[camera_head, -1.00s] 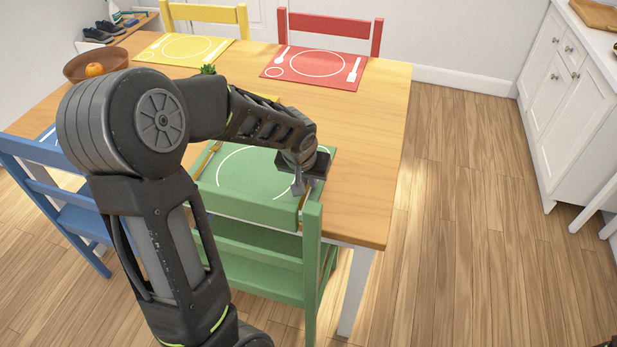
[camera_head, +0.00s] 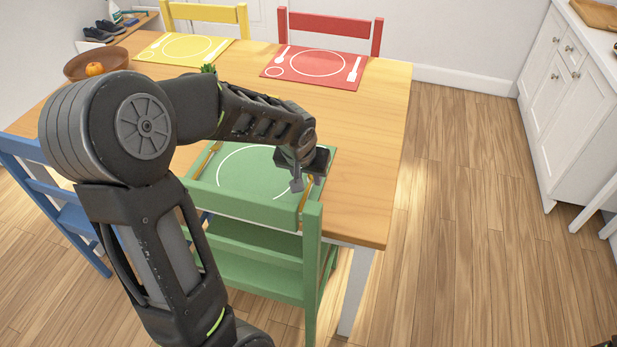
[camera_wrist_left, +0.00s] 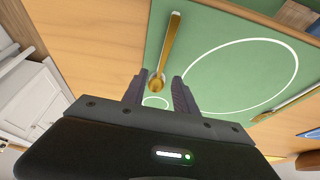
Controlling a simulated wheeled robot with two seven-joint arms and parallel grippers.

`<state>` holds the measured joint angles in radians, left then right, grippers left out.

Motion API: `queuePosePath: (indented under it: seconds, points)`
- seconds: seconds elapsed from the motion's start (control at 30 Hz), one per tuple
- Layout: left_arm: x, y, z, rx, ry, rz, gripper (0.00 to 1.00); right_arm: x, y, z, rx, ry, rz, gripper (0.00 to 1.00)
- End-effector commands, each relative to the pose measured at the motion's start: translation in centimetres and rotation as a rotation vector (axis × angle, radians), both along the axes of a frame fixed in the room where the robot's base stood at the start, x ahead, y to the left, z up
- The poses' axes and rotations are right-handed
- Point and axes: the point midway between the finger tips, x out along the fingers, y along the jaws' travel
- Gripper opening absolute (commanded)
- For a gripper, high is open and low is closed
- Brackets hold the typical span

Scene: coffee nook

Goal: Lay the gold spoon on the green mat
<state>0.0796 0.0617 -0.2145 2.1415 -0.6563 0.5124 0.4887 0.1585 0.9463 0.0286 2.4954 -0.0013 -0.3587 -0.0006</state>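The gold spoon (camera_wrist_left: 157,84) lies along one edge of the green mat (camera_wrist_left: 212,38) in the left wrist view, its bowl nearest my gripper. In the head view, a little of the spoon (camera_head: 306,192) shows by the fingers, over the mat (camera_head: 235,172) near its right edge. My left gripper (camera_head: 308,182) is low over that near right part of the mat. In the left wrist view its fingers (camera_wrist_left: 158,92) are apart, with the spoon's bowl between and just beyond them.
Another gold utensil (camera_head: 208,158) lies at the mat's left side. A green chair (camera_head: 255,270) stands against the table's near side. Red (camera_head: 312,82) and yellow (camera_head: 165,49) mats lie at the far side. A brown bowl (camera_head: 75,70) stands far left. The table's right strip is clear.

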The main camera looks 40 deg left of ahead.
Motion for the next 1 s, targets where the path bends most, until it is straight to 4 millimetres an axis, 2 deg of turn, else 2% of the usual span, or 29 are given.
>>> queuePosePath:
  seconds: [0.2, 0.37, 1.0]
  points:
    - [-1.3, -0.5, 3.6, 0.000, -0.004, -0.001, 0.34, 0.0, 0.0, 0.2, 0.000, 0.000, 0.000, 0.84]
    - [-2.0, -0.7, 5.2, -0.002, -0.002, 0.000, 0.34, 0.0, 0.0, 0.3, 0.000, 0.000, 0.000, 0.84]
    - [-2.2, -0.8, 5.6, -0.001, 0.001, 0.000, 0.34, 0.0, 0.0, 0.4, 0.000, 0.000, 0.000, 0.84]
